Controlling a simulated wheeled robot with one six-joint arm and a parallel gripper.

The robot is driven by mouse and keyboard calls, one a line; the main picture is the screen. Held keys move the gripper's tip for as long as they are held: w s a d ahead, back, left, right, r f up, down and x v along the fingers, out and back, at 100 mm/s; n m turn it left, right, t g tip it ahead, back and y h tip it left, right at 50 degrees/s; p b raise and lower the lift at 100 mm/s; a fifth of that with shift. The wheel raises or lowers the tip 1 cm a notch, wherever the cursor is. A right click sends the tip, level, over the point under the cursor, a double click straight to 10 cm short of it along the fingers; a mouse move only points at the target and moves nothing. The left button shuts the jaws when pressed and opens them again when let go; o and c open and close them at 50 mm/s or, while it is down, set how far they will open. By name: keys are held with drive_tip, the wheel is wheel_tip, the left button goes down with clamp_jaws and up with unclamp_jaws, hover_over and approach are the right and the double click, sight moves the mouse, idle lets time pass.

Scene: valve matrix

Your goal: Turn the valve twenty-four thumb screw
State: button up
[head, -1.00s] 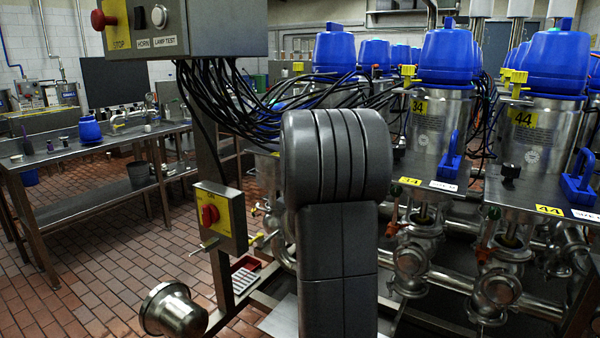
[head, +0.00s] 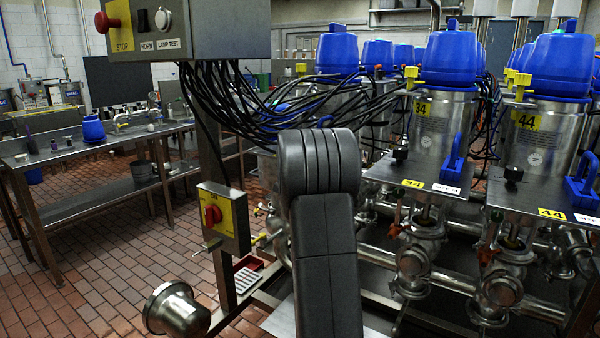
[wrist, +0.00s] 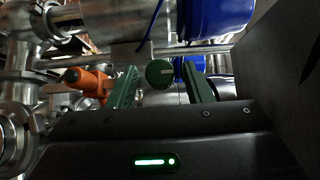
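In the wrist view a round dark green knob (wrist: 159,74), seemingly the thumb screw, shows between the two green fingers of my gripper (wrist: 161,84). The fingers stand apart, one on each side of it, with visible gaps; contact with it cannot be made out. No number for valve twenty-four is readable in either view. In the head view my grey arm link covers the area left of valve 34 (head: 445,125), and my gripper is hidden there.
In the wrist view an orange handle (wrist: 84,80) is close left of the fingers, and a blue handle (wrist: 188,66) lies behind. A dark flat surface (wrist: 278,70) is at right. In the head view, valve 44 (head: 540,135) stands right; black cables (head: 240,105) hang left of my arm.

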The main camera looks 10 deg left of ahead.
drive_tip(key=c, duration=0.8)
drive_tip(key=n+p, duration=0.1)
drive_tip(key=g+h+p, duration=0.1)
drive_tip(key=p, duration=0.1)
drive_tip(key=shift+r+n+g, duration=0.3)
drive_tip(key=shift+r+n, duration=0.05)
drive_tip(key=shift+n, duration=0.05)
drive_tip(key=shift+f, duration=0.2)
drive_tip(key=o, duration=1)
drive_tip(key=shift+c, duration=0.2)
drive_tip(key=shift+s, duration=0.1)
